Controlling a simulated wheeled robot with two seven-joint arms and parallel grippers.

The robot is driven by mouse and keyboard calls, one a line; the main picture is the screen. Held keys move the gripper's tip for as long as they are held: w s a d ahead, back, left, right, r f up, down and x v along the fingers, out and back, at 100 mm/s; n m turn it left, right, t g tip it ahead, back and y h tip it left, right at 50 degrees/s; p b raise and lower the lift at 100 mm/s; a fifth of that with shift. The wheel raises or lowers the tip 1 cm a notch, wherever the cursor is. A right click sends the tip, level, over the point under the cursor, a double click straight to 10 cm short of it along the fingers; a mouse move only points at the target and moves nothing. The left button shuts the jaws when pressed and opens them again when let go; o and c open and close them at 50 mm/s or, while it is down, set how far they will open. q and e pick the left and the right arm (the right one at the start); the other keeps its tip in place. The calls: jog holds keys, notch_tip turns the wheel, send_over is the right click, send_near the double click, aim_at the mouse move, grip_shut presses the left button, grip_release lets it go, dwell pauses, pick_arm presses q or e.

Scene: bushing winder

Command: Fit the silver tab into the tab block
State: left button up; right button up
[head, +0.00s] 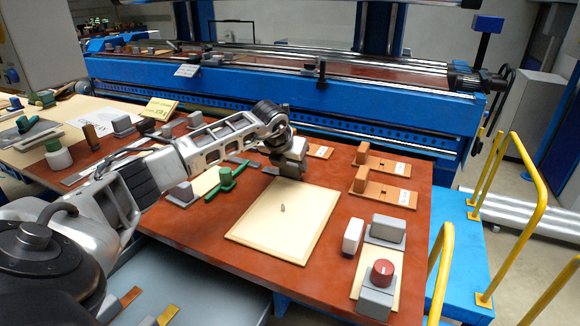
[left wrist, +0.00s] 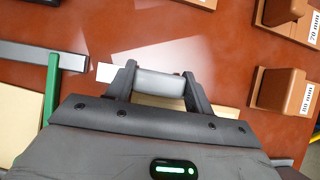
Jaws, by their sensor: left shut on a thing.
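My left gripper (head: 290,172) is above the red table, just behind the cream board. In the left wrist view its two fingers (left wrist: 158,88) are shut on a smooth grey-silver piece (left wrist: 160,85), which seems to be the silver tab. A pale end (left wrist: 104,72) shows outside the left finger; I cannot tell whether it belongs to the held piece. Brown blocks on labelled bases stand to the right: one at the back (head: 363,152), one nearer (head: 361,179). They also show in the left wrist view (left wrist: 281,12) (left wrist: 287,90). Which one is the tab block is unclear. My right gripper is out of view.
The cream board (head: 300,240) holds a small grey peg (head: 283,208). A green-handled part (head: 226,178) lies left of the gripper. A white block (head: 352,237), grey blocks and a red knob (head: 382,272) stand at front right. The blue machine (head: 250,105) closes off the back.

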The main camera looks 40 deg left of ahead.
pick_arm(q)
jog(key=shift+r, duration=0.4)
jog(key=s+d+r+b, duration=0.5)
jog(key=s+d+r, duration=0.2)
jog(key=s+r, duration=0.4)
jog(key=shift+s+d+r, duration=0.35)
jog(key=shift+s+r, duration=0.05)
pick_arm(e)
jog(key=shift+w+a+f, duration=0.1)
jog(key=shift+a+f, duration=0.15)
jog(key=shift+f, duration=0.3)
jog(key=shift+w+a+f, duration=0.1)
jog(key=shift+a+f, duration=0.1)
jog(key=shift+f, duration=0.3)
